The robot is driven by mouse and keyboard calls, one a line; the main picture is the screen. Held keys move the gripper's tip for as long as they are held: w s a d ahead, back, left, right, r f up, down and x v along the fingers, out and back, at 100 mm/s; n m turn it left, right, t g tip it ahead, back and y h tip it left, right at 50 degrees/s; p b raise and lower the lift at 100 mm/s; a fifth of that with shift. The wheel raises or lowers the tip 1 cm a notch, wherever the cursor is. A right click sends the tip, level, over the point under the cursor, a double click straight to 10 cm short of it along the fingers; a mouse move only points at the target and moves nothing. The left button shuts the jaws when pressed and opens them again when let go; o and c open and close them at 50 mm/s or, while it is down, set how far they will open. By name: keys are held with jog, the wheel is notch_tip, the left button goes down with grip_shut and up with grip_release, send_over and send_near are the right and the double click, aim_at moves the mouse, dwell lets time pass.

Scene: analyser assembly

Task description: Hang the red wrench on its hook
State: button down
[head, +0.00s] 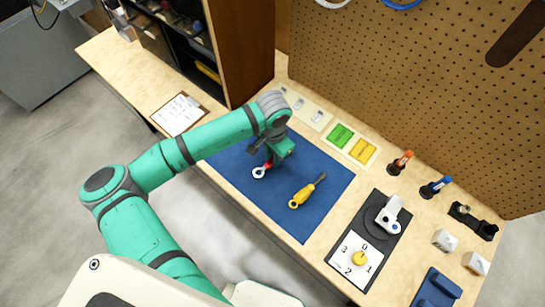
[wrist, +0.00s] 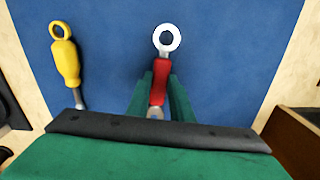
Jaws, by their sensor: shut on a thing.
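The red wrench (wrist: 159,82) has a red handle and a pale ring end. In the wrist view the ring points away from my gripper (wrist: 160,88), whose green fingers are closed on both sides of the handle. In the head view the wrench (head: 261,171) is at the blue mat, partly hidden under my gripper (head: 272,160). I cannot tell whether it touches the mat. No hook for it can be made out; the pegboard (head: 400,75) stands at the back right.
A yellow screwdriver (head: 307,190) lies on the blue mat (head: 310,226), right of the wrench. Green blocks (head: 340,136) and yellow blocks (head: 363,150) sit behind the mat. A dark plate with a numbered dial (head: 358,257) lies to the right. A shelf cabinet (head: 243,50) stands at the back left.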

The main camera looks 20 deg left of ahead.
jog(key=shift+f, duration=0.35)
jog(key=shift+a+f, duration=0.1)
jog(key=shift+f, duration=0.15)
jog(key=c, duration=1.6)
grip_release()
jog(key=shift+o, duration=0.2)
notch_tip(320, 180, up, 11)
